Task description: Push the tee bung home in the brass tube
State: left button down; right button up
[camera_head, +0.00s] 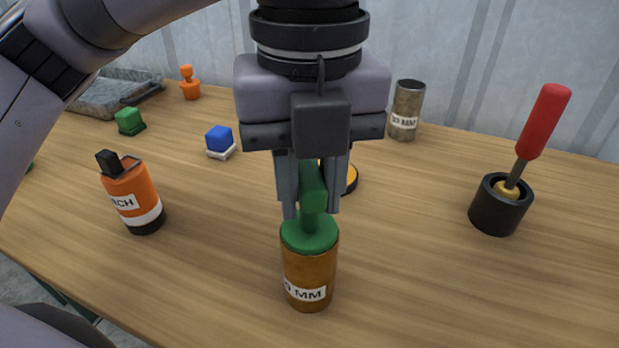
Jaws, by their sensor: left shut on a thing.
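The brass tube (309,275) stands upright on the wooden table, with a partly visible label ending in "MM". The green tee bung (310,233) sits at the tube's mouth, its wide round part at the rim and its stem and handle upward. How deep it goes inside the tube is hidden. My left gripper (313,202) is directly above the tube, pointing down, its fingers shut on the bung's handle. My right gripper is not in view.
A grey labelled tube (406,111) stands behind right. A red-handled tool (543,122) stands in a black cup (497,206) at right. An orange bottle (131,196), blue block (219,139), green block (129,121), orange bung (189,84) and grey tray (112,92) are left. The front right is clear.

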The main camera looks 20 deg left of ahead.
pick_arm(q)
jog(key=c, duration=0.8)
grip_release()
jog(key=shift+r+p, duration=0.5)
jog(key=shift+r, duration=3.05)
